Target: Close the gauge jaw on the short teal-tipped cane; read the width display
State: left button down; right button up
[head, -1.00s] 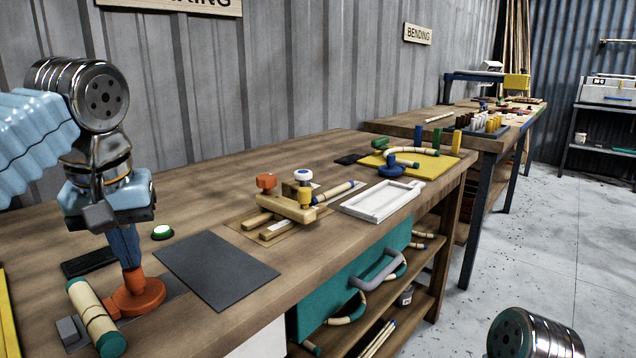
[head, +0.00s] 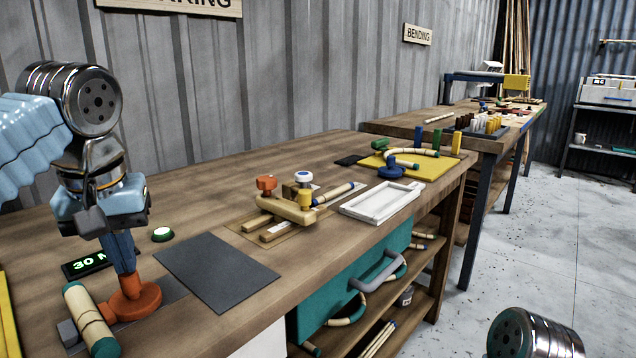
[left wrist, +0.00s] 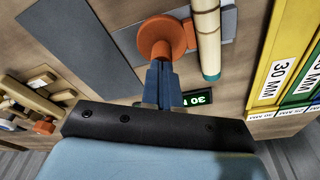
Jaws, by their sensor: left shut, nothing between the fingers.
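The short teal-tipped cane (head: 90,322) lies on the gauge at the front left of the bench. It also shows in the left wrist view (left wrist: 206,40). The orange gauge jaw (head: 138,301) is right beside the cane; in the left wrist view the jaw (left wrist: 160,38) appears to touch its side. A grey block (head: 68,333) stands on the cane's other side. My left gripper (head: 126,268) is shut and empty, its fingertips at the orange jaw's knob. The dark display (head: 88,264) is lit green and reads 30, with its end hidden behind my gripper. My right gripper is not in view.
A dark grey mat (head: 215,270) lies right of the gauge, with a green-topped button (head: 162,234) behind it. A wooden jig (head: 290,208) and a white tray (head: 382,202) stand farther right. Yellow 30 MM bins (left wrist: 285,65) show in the left wrist view.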

pick_arm(q)
notch_tip(320, 180, up, 3)
jog(key=p, duration=0.3)
jog(key=shift+f, duration=0.1)
jog(key=shift+r, duration=2.15)
